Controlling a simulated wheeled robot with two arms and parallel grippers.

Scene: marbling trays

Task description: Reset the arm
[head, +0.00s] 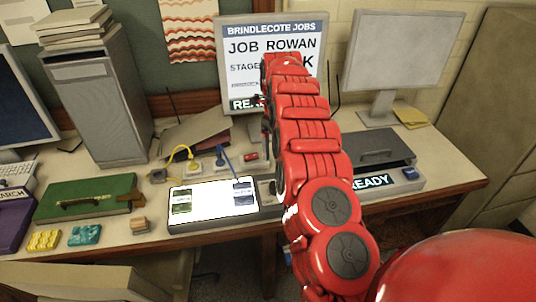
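My red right arm comes in from the lower right and reaches up across the desk, ending in front of the job board screen (245,48). Small dark parts, perhaps of my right gripper (261,99), show at the left edge of the arm near its far end. The arm hides most of that area, so I cannot see whether the fingers are open or shut. I see nothing held. My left arm and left gripper are not in view.
A lit white panel (215,202) lies left of the arm, with yellow and blue cables behind it. A dark device with a READY display (372,181) is right of the arm. A green board (85,200) and a grey tower (95,100) stand left. A monitor (400,52) stands back right.

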